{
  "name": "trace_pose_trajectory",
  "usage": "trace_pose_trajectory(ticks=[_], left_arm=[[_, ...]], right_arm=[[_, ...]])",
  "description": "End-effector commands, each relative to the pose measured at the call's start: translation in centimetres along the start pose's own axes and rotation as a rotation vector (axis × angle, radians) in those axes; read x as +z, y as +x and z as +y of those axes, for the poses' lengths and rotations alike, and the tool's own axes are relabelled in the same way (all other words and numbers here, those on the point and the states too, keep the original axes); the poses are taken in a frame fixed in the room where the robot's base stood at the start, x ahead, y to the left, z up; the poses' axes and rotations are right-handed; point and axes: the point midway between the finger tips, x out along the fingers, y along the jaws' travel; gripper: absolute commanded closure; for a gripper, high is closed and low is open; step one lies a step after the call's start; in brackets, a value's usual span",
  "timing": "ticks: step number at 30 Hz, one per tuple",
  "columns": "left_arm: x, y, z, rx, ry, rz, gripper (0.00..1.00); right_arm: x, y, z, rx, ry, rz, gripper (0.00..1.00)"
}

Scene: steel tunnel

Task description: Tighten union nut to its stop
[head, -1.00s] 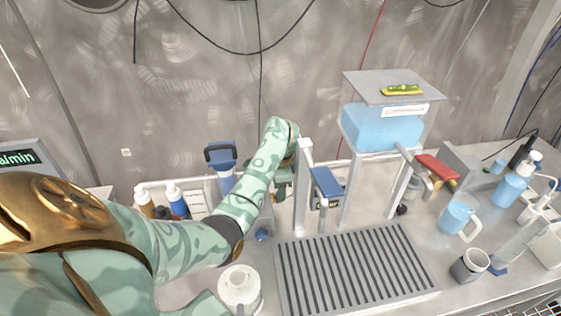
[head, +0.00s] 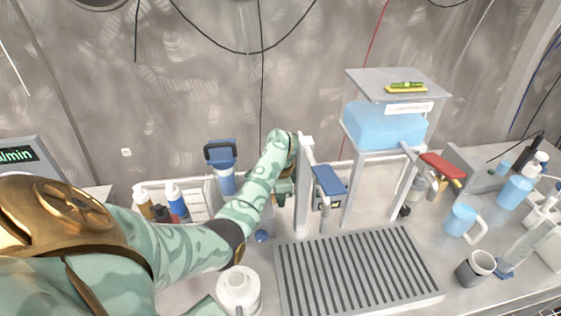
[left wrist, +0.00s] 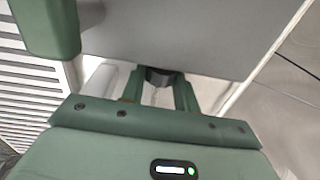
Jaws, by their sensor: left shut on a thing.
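My left arm reaches across to the tank stand. My left gripper (head: 286,188) is beside the left white post, and its fingertips are largely hidden in the head view. In the left wrist view its two green fingers (left wrist: 164,90) are shut on a dark, short round piece, which I take to be the union nut (left wrist: 162,75). A pale stem shows below the nut between the fingers. The nut is not visible in the head view, and its threads cannot be made out. My right gripper is in neither view.
A stand with a clear tank of blue liquid (head: 384,125) rises right of my gripper. A blue-handled part (head: 328,180) and a red-handled part (head: 442,166) flank it. A slotted drain grate (head: 355,268) lies in front. A blue jug (head: 461,220) and grey cup (head: 476,267) stand right.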

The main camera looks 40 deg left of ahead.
Motion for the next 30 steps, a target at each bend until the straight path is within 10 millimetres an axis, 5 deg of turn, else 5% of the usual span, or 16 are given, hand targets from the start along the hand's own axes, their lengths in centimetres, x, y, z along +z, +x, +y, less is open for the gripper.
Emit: trace_pose_trajectory(ticks=[13, 26, 27, 30], left_arm=[[0.1, 0.4, -0.8, 0.344, -0.001, -0.001, 0.92], [0.1, 0.0, -0.7, 0.392, 0.003, 0.000, 0.92], [0.1, 0.0, -0.7, 0.392, 0.003, 0.000, 0.58], [0.0, 0.1, -0.7, 0.393, 0.002, 0.000, 0.48]], right_arm=[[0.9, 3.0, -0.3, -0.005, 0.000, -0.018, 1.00], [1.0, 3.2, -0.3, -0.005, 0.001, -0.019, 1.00], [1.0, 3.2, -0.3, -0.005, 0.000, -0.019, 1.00], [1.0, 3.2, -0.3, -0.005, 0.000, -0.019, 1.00]])
